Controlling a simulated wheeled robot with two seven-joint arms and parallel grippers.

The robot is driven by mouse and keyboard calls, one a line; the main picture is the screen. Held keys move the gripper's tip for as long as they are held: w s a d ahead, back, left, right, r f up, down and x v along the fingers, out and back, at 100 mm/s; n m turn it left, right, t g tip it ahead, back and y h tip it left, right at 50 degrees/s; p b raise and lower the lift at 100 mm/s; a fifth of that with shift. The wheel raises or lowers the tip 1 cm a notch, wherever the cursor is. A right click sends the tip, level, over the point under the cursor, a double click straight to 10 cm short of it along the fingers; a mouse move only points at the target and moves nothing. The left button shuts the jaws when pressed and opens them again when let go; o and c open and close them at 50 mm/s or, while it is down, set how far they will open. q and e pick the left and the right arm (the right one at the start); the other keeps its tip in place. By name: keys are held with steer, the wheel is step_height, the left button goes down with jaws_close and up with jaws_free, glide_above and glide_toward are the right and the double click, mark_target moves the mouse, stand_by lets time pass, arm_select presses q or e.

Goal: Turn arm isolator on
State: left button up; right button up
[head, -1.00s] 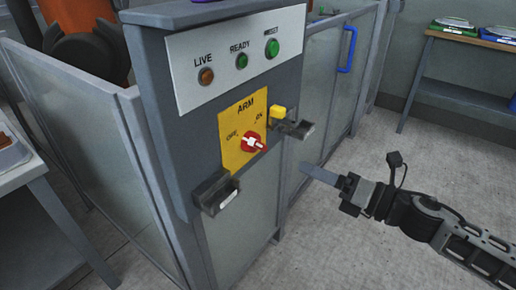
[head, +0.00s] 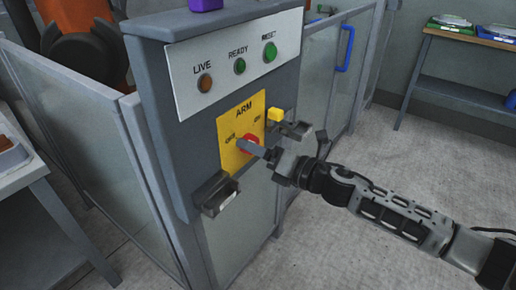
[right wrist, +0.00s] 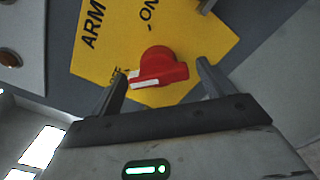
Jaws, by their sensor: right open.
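The arm isolator is a red rotary knob (right wrist: 160,68) on a yellow plate (head: 228,128) marked ARM, OFF and ON, on the front of a grey control cabinet (head: 170,110). In the right wrist view the knob's handle, with its white mark, points toward the OFF side. My right gripper (right wrist: 160,90) is open, with one finger on each side of the knob's handle; I cannot tell whether either finger touches it. In the head view the right gripper (head: 252,148) partly covers the knob. My left gripper is not in view.
LIVE, READY and RESET lights (head: 239,66) are above. Fence panels (head: 75,130) flank the cabinet. A bench (head: 462,95) stands at the back right.

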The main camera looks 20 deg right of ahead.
steer(key=c, duration=1)
